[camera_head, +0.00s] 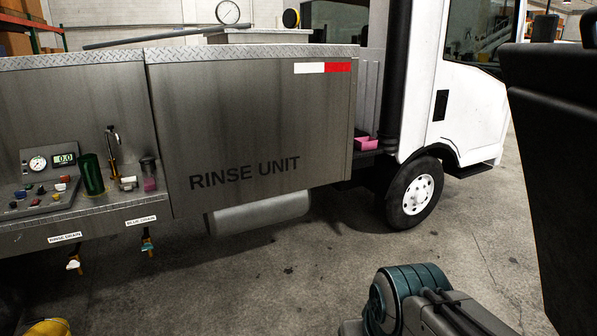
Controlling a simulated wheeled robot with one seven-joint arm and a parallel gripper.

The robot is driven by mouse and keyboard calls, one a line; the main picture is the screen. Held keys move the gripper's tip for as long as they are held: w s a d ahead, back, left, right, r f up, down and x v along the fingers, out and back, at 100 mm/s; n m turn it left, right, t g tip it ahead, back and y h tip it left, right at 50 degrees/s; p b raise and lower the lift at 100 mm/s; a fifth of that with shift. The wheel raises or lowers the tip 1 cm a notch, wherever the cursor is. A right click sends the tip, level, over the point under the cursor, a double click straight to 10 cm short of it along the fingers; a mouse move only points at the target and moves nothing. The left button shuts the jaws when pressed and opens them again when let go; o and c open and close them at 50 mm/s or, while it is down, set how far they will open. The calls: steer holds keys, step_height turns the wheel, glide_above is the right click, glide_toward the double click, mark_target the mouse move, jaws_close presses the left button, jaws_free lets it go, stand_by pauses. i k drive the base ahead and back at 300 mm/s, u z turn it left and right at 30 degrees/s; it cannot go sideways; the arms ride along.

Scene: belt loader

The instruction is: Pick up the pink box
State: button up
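A pink open-topped box (366,143) sits on a dark ledge between the rinse unit and the white cab. Its right part lies close to a black vertical pipe. A second, smaller pink block (150,185) sits on the metal shelf at the left, below a dark cup. I cannot tell its exact shape. My arm shows at the bottom right, well apart from both pink things. My gripper is out of the picture, so its state is hidden.
The rinse unit's closed metal panel (255,125) stands left of the pink open box. The cab's front wheel (416,194) is below and right of it. A green cup (92,174), a tap (112,150) and a control panel (45,190) fill the left shelf.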

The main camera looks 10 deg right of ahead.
mark_target(366, 143)
steer(key=z, duration=0.35)
steer(key=i, duration=1.85)
steer(key=z, duration=0.3)
steer(key=i, duration=3.4)
steer(key=u, duration=0.15)
